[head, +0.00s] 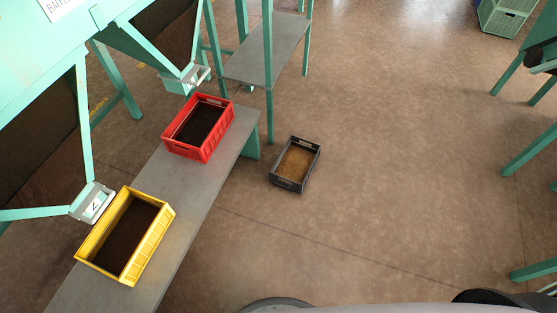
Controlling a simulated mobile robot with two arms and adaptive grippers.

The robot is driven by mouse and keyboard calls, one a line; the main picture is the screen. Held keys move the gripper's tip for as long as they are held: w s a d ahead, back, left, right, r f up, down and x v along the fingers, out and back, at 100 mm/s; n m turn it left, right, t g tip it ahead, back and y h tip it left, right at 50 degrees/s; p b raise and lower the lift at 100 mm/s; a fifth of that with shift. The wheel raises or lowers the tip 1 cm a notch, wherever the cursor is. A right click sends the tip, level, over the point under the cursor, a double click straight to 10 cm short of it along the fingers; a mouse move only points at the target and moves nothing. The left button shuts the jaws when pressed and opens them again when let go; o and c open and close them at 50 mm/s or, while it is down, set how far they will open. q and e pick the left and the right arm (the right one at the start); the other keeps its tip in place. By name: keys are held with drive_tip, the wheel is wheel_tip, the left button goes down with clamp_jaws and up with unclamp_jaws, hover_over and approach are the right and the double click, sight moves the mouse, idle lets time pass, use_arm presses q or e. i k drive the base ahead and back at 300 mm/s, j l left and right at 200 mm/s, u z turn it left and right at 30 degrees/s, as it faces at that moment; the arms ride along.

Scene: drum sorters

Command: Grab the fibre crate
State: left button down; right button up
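A small dark grey crate (273,181) with brown, fibre-like contents (296,162) stands on the floor, right of the grey bench. A red crate (202,154) with dark contents stands on the bench under a chute. A yellow crate (154,247) with dark contents stands nearer on the same bench under another chute. No label saying which crate is the fibre crate is readable. Neither of my grippers shows in the head view, and none of the crates is held.
The grey bench (190,222) runs along the left below the green sorter. A grey shelf (268,55) on green legs stands behind it. Green legs line the right edge. A pale green crate (500,20) is at the top right. The middle floor is open.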

sight(294, 168)
drive_tip(key=z, duration=0.3)
drive_tip(key=i+l+u, duration=0.1)
drive_tip(key=u, duration=0.3)
drive_tip(key=i+l+u, duration=0.1)
drive_tip(key=u, duration=0.25)
drive_tip(key=l+u, duration=0.25)
drive_tip(key=u, duration=0.15)
drive_tip(key=i, duration=0.05)
